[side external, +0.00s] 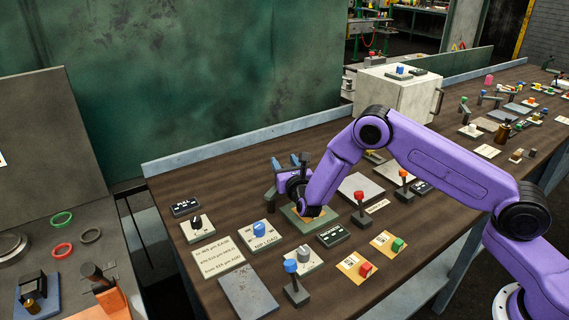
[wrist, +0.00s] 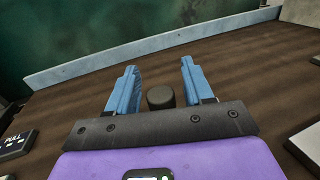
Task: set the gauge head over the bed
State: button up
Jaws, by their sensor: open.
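My gripper (side external: 287,163) is open, its two blue fingers pointing toward the back of the bench. In the wrist view my gripper (wrist: 158,72) has a short dark round knob (wrist: 160,97) between its fingers, with a gap on both sides. What the knob belongs to is hidden below the gripper's dark crossbar. In the side view my gripper and forearm cover most of the fitting on a greenish plate (side external: 292,217). I cannot tell for certain which part is the gauge head or which is the bed.
A blue knob on a white plate (side external: 260,231), a black rotary switch (side external: 197,227), a red-topped lever (side external: 359,205) and a blue-topped lever (side external: 292,280) stand nearby. A light cabinet (side external: 398,92) stands behind. Bare brown bench lies beyond my fingers, up to a grey rail (wrist: 150,48).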

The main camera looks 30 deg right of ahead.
jog(key=shift+w+d, duration=0.1)
jog(key=shift+w, duration=0.1)
grip_shut()
